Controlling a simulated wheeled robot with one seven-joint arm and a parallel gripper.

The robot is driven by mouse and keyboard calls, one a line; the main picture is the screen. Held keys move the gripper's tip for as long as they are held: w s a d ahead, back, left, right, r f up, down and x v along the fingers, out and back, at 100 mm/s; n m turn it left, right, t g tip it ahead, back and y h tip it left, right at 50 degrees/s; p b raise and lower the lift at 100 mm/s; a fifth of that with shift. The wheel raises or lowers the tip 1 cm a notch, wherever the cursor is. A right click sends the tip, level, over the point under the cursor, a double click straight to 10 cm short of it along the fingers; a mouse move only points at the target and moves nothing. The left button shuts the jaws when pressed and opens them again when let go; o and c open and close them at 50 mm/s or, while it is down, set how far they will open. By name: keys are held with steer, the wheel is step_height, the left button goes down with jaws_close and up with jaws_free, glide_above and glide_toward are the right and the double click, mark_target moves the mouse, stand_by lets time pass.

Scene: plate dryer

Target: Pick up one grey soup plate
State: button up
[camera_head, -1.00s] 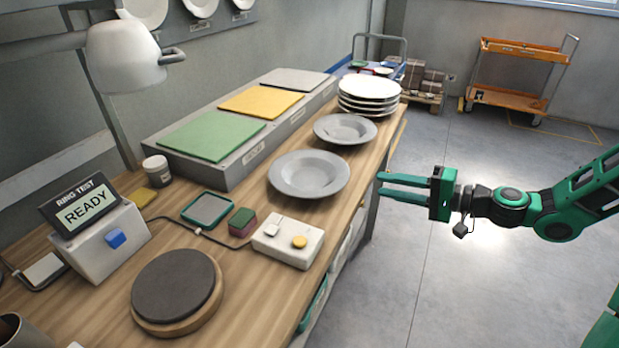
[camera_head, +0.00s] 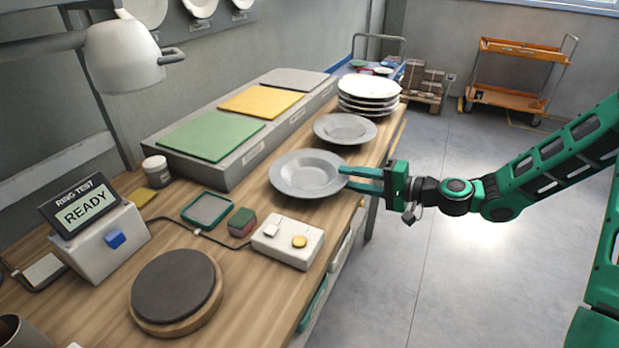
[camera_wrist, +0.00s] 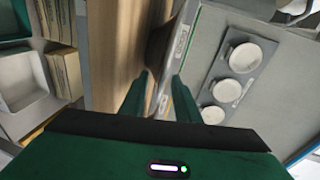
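Two wide-rimmed grey soup plates lie on the wooden worktop in the head view. The nearer grey soup plate (camera_head: 304,174) is at mid-table. The farther grey soup plate (camera_head: 345,129) is behind it, in front of the white stack. My gripper (camera_head: 343,178) comes in from the right, at the worktop's right edge. Its two green fingers are apart, and the tips overlap the nearer plate's right rim in the picture. I cannot tell whether they touch it.
A stack of white plates (camera_head: 369,88) stands at the far end of the worktop (camera_head: 240,288). A grey ledge with coloured mats (camera_head: 212,136) runs along the left. A white button box (camera_head: 287,242), a round dark pad (camera_head: 173,286) and a READY display (camera_head: 86,206) are nearer.

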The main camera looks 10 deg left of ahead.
jaws_close()
stand_by(1.4)
